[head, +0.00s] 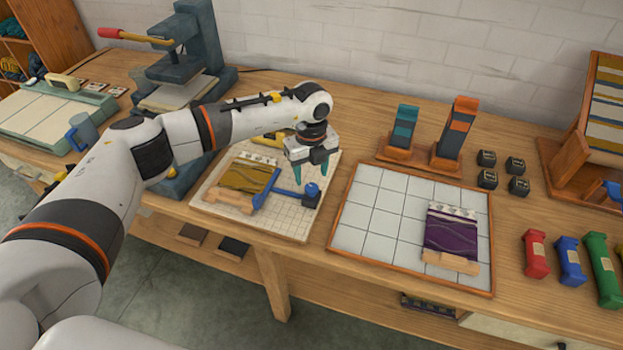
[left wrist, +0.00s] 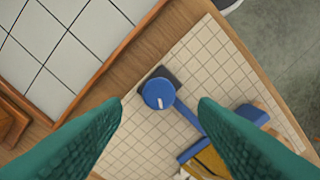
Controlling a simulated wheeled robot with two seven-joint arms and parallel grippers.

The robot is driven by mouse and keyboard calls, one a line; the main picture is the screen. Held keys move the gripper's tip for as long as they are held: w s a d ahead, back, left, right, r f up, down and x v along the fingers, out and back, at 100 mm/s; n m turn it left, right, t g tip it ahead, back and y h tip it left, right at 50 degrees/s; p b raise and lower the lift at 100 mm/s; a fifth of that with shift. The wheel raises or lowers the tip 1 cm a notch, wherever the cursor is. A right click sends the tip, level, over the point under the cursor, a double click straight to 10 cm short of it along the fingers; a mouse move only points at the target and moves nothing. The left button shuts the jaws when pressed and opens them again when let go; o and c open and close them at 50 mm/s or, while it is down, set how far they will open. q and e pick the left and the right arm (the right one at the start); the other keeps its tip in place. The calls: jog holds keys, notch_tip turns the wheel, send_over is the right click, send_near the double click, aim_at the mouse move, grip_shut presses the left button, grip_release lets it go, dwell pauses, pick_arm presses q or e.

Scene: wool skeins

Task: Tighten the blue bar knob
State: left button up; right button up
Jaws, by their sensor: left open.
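The blue bar knob (head: 312,188) stands on the gridded board (head: 225,208), at the right end of a blue bar (head: 285,191). In the left wrist view the round knob (left wrist: 158,92) shows from above with a short white mark on its top. The blue bar (left wrist: 188,116) runs from it beside a mustard woven piece (head: 247,173). My left gripper (head: 311,176) has teal fingers. In the left wrist view its fingers (left wrist: 162,108) are apart, with the knob showing between them and nothing gripped. I cannot tell the exact height above the knob. My right gripper is not in view.
A tiled tray (head: 345,235) with a purple woven piece (head: 450,235) lies right of the board. Two upright holders (head: 455,130), small dark blocks (head: 487,158) and coloured skeins (head: 568,262) stand further right. A press (head: 190,50) stands at the back left.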

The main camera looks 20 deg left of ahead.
aim_at(312, 187)
pick_arm(q)
jog(key=shift+f+p, duration=0.35)
jog(key=shift+f, duration=1.9)
jog(key=shift+c, duration=0.2)
jog(key=c, duration=0.9)
jog(key=shift+c, duration=0.2)
